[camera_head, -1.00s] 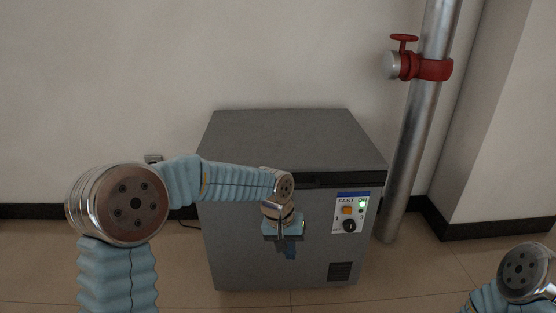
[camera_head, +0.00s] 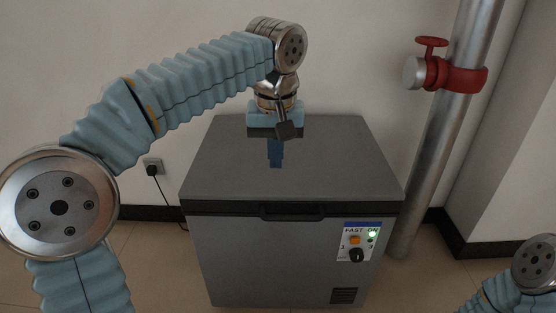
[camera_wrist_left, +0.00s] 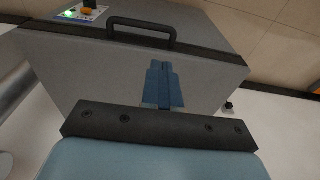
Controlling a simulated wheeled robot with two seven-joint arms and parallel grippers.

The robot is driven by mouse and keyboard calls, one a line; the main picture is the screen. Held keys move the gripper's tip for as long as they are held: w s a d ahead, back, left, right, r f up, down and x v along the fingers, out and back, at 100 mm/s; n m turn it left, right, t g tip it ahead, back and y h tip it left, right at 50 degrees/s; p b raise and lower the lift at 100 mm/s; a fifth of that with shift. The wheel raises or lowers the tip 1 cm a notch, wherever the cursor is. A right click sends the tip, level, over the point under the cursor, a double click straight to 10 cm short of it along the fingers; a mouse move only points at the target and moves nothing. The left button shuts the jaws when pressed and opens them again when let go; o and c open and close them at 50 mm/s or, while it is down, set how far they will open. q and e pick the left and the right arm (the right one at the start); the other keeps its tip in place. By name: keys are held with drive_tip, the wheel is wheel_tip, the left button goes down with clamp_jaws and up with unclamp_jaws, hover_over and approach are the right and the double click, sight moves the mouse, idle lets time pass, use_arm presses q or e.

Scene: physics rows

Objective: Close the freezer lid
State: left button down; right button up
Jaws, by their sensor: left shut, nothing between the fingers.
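The freezer lid (camera_head: 322,172) is a flat grey panel, down on the grey freezer body (camera_head: 255,258). A dark band runs along the front seam, and a dark handle (camera_head: 291,210) sits at its middle. The wrist view shows the lid (camera_wrist_left: 85,75) and handle (camera_wrist_left: 141,33) too. My left gripper (camera_head: 275,163) points down over the back half of the lid, its blue fingers shut and empty. They also show in the wrist view (camera_wrist_left: 161,68). I cannot tell whether the fingertips touch the lid. My right gripper is out of view; only part of my right arm shows at lower right.
A control panel (camera_head: 359,241) with a green light and black knob is on the freezer's front right. A metal pipe (camera_head: 435,150) with a red valve (camera_head: 455,77) stands at right. A plug and socket (camera_head: 152,168) are on the wall at left.

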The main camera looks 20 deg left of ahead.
use_arm(q)
drive_tip(key=b, duration=0.3)
hover_over(276, 218)
wheel_tip(276, 218, down, 12)
drive_tip(key=shift+r, duration=0.1)
